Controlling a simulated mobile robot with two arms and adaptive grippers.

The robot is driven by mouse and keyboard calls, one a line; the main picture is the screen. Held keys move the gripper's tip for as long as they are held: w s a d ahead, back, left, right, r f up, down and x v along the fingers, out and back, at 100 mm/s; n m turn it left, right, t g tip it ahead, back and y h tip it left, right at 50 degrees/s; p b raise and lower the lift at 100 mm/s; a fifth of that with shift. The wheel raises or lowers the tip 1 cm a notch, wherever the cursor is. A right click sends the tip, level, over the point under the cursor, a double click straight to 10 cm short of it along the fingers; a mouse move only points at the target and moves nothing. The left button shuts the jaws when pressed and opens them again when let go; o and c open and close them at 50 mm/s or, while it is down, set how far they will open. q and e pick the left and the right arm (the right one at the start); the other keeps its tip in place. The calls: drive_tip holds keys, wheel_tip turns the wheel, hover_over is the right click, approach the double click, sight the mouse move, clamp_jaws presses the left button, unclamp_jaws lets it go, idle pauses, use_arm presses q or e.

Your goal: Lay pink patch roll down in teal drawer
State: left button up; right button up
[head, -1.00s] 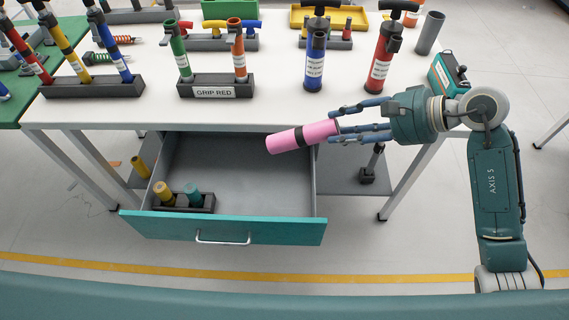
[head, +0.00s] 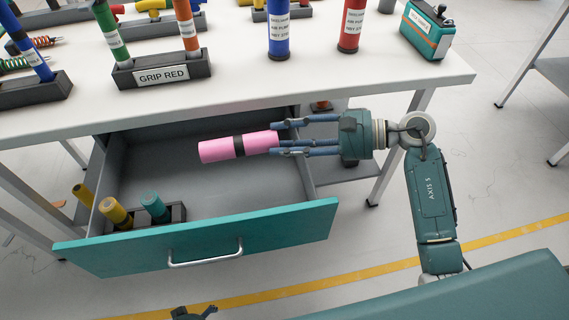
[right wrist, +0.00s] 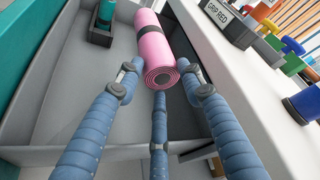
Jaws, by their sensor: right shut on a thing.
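The pink patch roll (head: 220,149) has a dark band around its middle. My right gripper (head: 277,138) is shut on the roll's right end and holds it nearly level over the open teal drawer (head: 290,222). In the right wrist view the roll (right wrist: 154,48) points away from the fingers (right wrist: 160,82), its spiral end facing them. The grey drawer floor shows below it; I cannot tell the exact height. A small dark part at the bottom edge of the head view seems to be my left gripper (head: 193,313); its fingers are not clear.
A dark holder (head: 178,212) with a yellow and a teal roll (head: 153,206) sits at the drawer's front left. The drawer floor right of it is clear. The white tabletop (head: 300,95) overhangs the drawer's back. Pumps and a GRIP RED rack (head: 162,75) stand on it.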

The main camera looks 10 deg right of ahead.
use_arm(q)
drive_tip(key=shift+w+r+b, duration=0.35)
drive_tip(key=shift+w+b, duration=0.1)
drive_tip(key=shift+w, duration=0.15)
use_arm(e)
wheel_tip(320, 180, down, 2)
drive_tip(key=shift+f, duration=0.1)
use_arm(q)
drive_tip(key=shift+r, duration=0.1)
